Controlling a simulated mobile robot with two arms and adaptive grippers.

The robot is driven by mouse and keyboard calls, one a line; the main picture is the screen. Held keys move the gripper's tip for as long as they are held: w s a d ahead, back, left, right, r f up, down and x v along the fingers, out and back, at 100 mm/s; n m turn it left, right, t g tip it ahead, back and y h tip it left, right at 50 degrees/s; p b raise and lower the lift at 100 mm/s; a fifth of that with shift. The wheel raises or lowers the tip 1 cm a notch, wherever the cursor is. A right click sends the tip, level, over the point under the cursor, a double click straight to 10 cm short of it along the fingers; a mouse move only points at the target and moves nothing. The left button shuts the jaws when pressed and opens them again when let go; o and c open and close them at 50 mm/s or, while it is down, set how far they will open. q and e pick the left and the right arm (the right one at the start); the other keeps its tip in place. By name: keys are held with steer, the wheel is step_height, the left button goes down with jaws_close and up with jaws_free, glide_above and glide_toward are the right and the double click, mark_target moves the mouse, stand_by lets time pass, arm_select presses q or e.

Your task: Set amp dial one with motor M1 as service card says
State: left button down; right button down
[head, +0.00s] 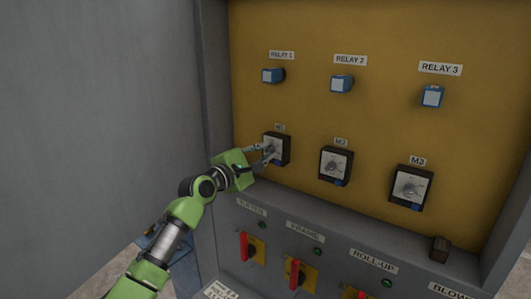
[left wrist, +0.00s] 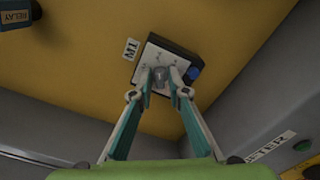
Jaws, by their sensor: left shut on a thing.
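The M1 amp dial (head: 277,149) is a dark box with a pale scale face, mounted on the yellow panel. It also shows in the left wrist view, upside down, with its pale face (left wrist: 155,58) and a blue button (left wrist: 194,73). My left gripper (head: 267,152) is at the dial's front. In the left wrist view its fingertips (left wrist: 162,78) are shut on the dial's grey knob (left wrist: 160,73). The fingers partly cover the face, and the scale marks are too small to read. My right gripper is not in view. No readable service card shows.
The M2 dial (head: 335,166) and another dial (head: 411,188) sit to the right. Blue relays (head: 341,84) are above. Red-handled switches (head: 244,246) are on the grey lower panel. A grey wall (head: 100,90) stands at left. A small dark block (head: 439,249) is at lower right.

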arm_select(q)
steer(key=shift+f, duration=0.1)
steer(key=shift+m+b, duration=3.4)
steer(key=shift+m, duration=2.3)
steer(key=c, duration=2.2)
jaws_free()
steer(key=shift+o, duration=0.2)
